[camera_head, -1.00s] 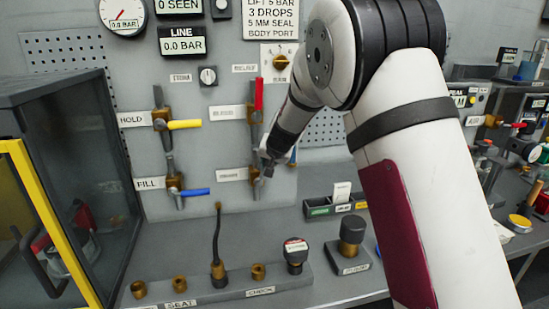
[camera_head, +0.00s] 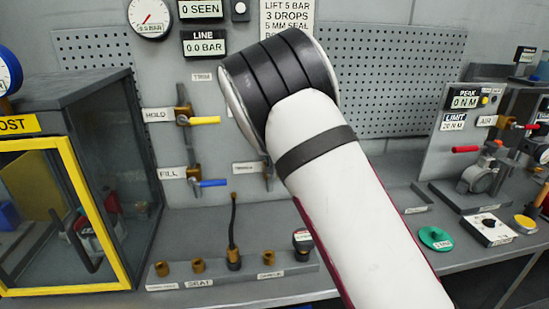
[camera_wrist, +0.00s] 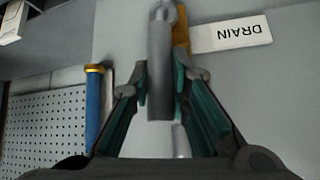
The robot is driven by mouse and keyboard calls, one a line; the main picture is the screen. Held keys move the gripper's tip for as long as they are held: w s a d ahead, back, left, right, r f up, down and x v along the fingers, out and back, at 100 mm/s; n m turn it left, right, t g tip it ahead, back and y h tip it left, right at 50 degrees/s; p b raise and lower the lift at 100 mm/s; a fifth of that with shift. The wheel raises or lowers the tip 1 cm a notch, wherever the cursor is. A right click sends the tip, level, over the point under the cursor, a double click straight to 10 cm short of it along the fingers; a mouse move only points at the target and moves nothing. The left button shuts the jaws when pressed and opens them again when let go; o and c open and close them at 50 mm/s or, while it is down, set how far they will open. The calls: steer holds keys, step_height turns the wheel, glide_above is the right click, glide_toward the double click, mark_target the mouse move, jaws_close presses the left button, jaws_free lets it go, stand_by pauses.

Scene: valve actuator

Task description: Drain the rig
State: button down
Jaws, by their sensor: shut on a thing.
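In the wrist view a DRAIN label (camera_wrist: 232,33) appears upside down on the grey panel. Brass of the drain valve (camera_wrist: 181,28) shows beside it. My gripper (camera_wrist: 165,98) has its teal-padded fingers on either side of a grey bar-like handle (camera_wrist: 160,55), shut on it. In the head view my arm hides the gripper and most of the drain valve. The fill valve (camera_head: 194,181) has a blue lever and the hold valve (camera_head: 184,118) a yellow lever, both pointing right. The line gauge (camera_head: 205,43) reads 0.0 BAR.
A yellow-framed cabinet (camera_head: 75,215) stands at the left. A holder rail (camera_head: 215,280) with several brass parts and an upright dark hose lies in front of the panel. A blue-and-brass rod (camera_wrist: 93,105) is near my fingers. The right bench holds several tools.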

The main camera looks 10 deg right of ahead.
steer(key=shift+s+d+f, duration=0.1)
steer(key=shift+s+f, duration=0.05)
steer(key=shift+f, duration=0.05)
steer(key=c, duration=1.5)
jaws_free()
steer(key=shift+r, duration=0.1)
steer(key=shift+r, duration=0.2)
steer(key=v, duration=1.1)
steer(key=shift+s+r, duration=0.15)
steer(key=shift+s, duration=0.15)
